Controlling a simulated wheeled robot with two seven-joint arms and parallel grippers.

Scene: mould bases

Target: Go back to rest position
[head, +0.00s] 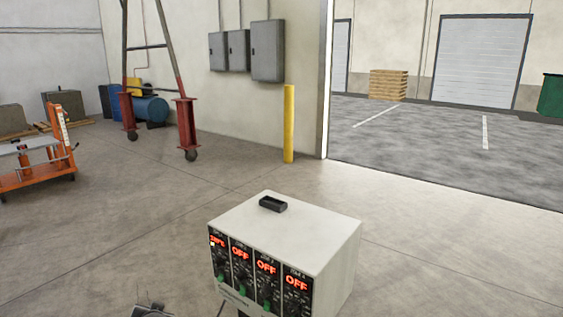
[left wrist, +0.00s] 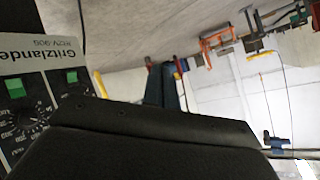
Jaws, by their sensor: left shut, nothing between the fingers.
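The white control box (head: 285,235) stands in the lower middle of the head view. Its front has several dark panels with red displays, dials and green switches. Three displays read OFF; the leftmost shows other characters, too small to read surely. A small black tray-like object (head: 273,204) lies on top of the box. My left gripper (head: 150,309) shows only partly at the bottom edge, left of the box and apart from it; it is shut and empty. In the left wrist view the box front (left wrist: 40,75) is close at the left, tilted. My right gripper is not in view.
An orange cart (head: 40,160) stands at the far left. A red-footed gantry (head: 187,125) and a blue tank (head: 150,108) are behind. A yellow post (head: 289,123) stands by the open doorway. The floor around the box looks clear.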

